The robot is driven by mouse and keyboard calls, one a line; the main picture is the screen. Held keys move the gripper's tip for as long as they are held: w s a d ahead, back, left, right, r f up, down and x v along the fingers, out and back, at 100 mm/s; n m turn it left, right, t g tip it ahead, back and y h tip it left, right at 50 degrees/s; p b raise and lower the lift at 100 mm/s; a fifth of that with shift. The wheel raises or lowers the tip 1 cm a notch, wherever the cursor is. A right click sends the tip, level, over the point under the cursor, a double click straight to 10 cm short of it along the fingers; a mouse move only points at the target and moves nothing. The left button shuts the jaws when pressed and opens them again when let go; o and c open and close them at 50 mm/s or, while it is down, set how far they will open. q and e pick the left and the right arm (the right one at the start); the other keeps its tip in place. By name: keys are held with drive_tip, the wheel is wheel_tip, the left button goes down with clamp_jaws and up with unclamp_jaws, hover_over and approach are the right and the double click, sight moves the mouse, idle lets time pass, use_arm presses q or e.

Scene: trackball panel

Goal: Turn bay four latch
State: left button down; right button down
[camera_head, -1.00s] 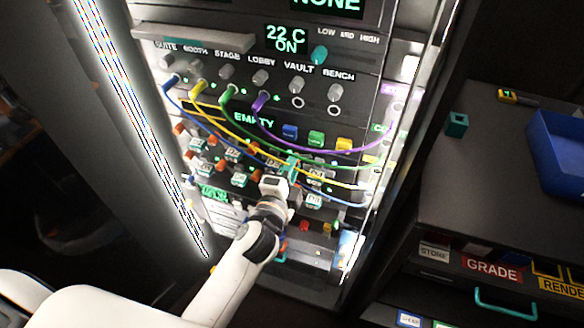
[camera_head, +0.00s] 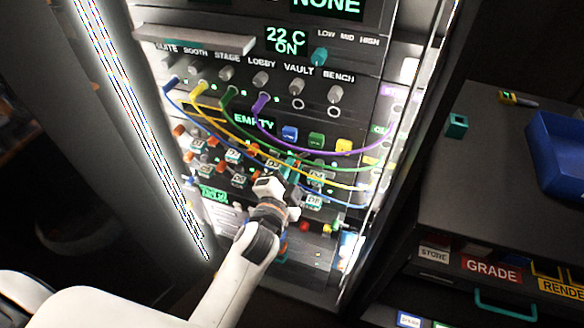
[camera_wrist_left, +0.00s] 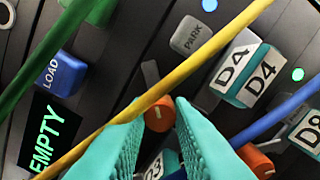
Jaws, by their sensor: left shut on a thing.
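The bay four latch is a small orange knob (camera_wrist_left: 160,113) with a pale line on it, just beside the block marked D4 (camera_wrist_left: 240,75) in the left wrist view. My left gripper (camera_wrist_left: 157,112) has its teal fingers on either side of this knob and is shut on it. In the head view my left gripper (camera_head: 287,170) is at the lower panel, next to the D4 block (camera_head: 315,177), and my wrist hides the knob there. My right gripper is in neither view.
A yellow cable (camera_wrist_left: 200,58) passes close across the fingers; a blue cable (camera_wrist_left: 275,118) runs to their right. Another orange knob (camera_wrist_left: 258,162) sits near the D8 block (camera_wrist_left: 308,130). A PARK button (camera_wrist_left: 192,36) and blue LOAD button (camera_wrist_left: 60,73) are nearby.

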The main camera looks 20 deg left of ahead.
use_arm(q)
drive_tip(key=c, duration=1.3)
unclamp_jaws()
drive_tip(key=shift+s+a+b, duration=0.2)
drive_tip(key=shift+s+b, duration=1.45)
drive_tip(key=shift+s, duration=4.35)
drive_tip(key=shift+f, duration=0.1)
